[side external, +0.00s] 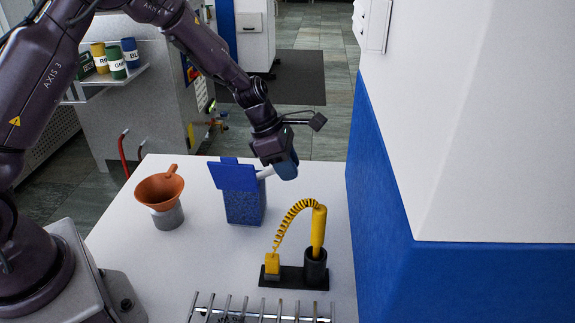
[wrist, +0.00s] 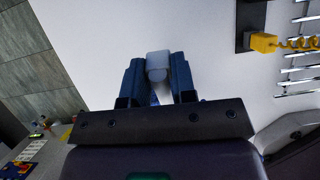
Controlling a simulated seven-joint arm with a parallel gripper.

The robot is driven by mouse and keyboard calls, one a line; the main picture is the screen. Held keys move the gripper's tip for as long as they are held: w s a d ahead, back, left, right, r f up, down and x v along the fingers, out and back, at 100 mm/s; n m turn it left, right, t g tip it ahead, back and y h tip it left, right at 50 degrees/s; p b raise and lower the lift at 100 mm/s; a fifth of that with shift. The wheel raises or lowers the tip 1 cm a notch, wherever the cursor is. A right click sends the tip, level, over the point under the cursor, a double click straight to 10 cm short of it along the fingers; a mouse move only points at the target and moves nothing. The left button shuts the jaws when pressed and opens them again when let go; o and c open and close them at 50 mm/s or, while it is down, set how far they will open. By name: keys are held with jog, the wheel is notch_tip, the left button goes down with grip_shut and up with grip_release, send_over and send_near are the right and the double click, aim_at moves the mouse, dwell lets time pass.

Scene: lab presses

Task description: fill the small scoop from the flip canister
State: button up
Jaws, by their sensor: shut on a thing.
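The flip canister (side external: 245,208) is a speckled blue box standing on the white table. Its flat blue lid (side external: 232,174) is raised and faces the side camera. My gripper (side external: 286,170) is just right of the canister top, with its blue fingers shut on a pale scoop (side external: 266,173). The scoop's pale shaft runs left from the fingers towards the canister mouth. The lid hides its far end, so I cannot tell whether it is inside or what it holds. In the wrist view, a pale grey part of the scoop (wrist: 158,63) shows between the fingers (wrist: 158,78).
An orange funnel (side external: 160,188) sits on a grey cup (side external: 168,215) at left. A yellow tool (side external: 318,230) with a coiled cord stands in a black holder (side external: 315,268) in front. A metal rack (side external: 260,316) lies at the front edge. A blue-and-white wall (side external: 400,190) bounds the right.

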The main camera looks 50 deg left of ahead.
jog(key=shift+w+a, duration=0.45)
jog(key=shift+w, duration=0.05)
jog(key=shift+s+d, duration=0.6)
jog(key=shift+s, duration=0.05)
jog(key=shift+a, duration=0.1)
jog(key=shift+w+a, duration=0.2)
jog(key=shift+w, duration=0.1)
jog(key=shift+r, duration=0.1)
